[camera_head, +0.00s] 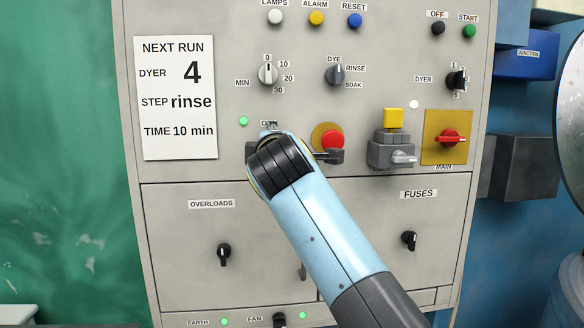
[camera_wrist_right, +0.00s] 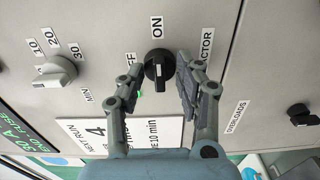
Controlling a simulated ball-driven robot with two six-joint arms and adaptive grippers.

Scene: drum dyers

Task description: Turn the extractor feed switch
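The extractor feed switch (camera_wrist_right: 158,70) is a round black knob with a raised grip bar, seen in the right wrist view. An ON label (camera_wrist_right: 157,27) is above it, a partly covered OFF label is to its left, and a label ending in "ACTOR" (camera_wrist_right: 206,45) is to its right. My right gripper (camera_wrist_right: 159,84) is open, with one finger on each side of the knob. The right finger is close to it; a gap shows at the left finger. In the head view my right gripper (camera_head: 284,160) covers the switch. My left gripper is not in view.
Close right of my gripper is a red button (camera_head: 333,140) on a yellow plate. Further right are a grey lock block (camera_head: 391,152) and a red main switch (camera_head: 450,138). Above are the minutes dial (camera_head: 267,74) and the dye selector (camera_head: 335,75). A "NEXT RUN" card (camera_head: 178,98) hangs at left.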

